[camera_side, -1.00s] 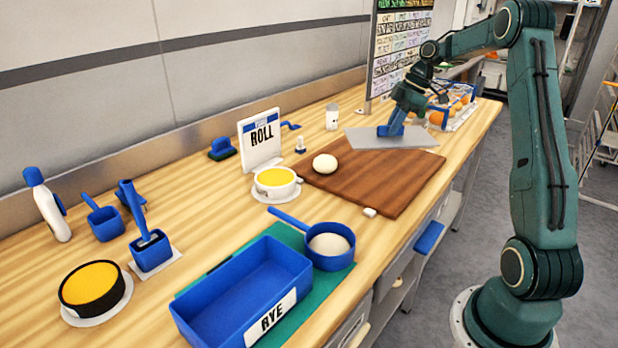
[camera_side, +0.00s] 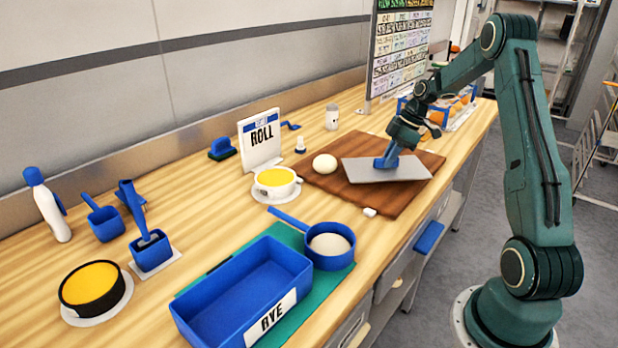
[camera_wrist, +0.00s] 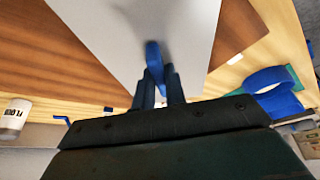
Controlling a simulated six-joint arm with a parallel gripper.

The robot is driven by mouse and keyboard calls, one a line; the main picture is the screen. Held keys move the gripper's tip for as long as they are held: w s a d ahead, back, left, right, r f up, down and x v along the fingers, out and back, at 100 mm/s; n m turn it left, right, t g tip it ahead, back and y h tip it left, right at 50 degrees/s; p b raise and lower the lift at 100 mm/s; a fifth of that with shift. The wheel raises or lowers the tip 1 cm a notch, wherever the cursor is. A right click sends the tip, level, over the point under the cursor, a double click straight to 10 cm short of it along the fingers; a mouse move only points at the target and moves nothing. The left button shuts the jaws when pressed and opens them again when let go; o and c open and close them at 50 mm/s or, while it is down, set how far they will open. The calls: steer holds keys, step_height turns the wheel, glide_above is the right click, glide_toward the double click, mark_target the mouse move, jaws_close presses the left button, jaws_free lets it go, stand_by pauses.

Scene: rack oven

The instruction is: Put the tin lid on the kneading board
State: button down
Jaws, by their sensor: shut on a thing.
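The tin lid (camera_side: 405,168) is a flat grey sheet with a blue handle (camera_side: 384,162). My gripper (camera_side: 393,150) is shut on that handle. The lid is over the right part of the brown wooden kneading board (camera_side: 345,198); I cannot tell whether it touches the board or hangs just above it. In the wrist view my gripper (camera_wrist: 161,92) pinches the blue handle (camera_wrist: 154,58), with the grey lid (camera_wrist: 115,25) beyond it and the board (camera_wrist: 60,60) showing behind. A pale dough ball (camera_side: 325,164) sits on the board's left part.
A small white block (camera_side: 370,212) lies at the board's front edge. A ROLL sign (camera_side: 262,140) and a yellow-filled bowl (camera_side: 276,180) stand left of the board. A blue RYE bin (camera_side: 245,290) and blue pan (camera_side: 330,246) are in front. A basket with orange items (camera_side: 455,108) is behind.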

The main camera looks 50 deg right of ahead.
steer(key=shift+f, duration=1.05)
steer(key=shift+f, duration=0.2)
steer(key=c, duration=1.5)
jaws_free()
steer(key=shift+o, duration=0.2)
steer(key=shift+r, duration=0.15)
steer(key=v, duration=1.2)
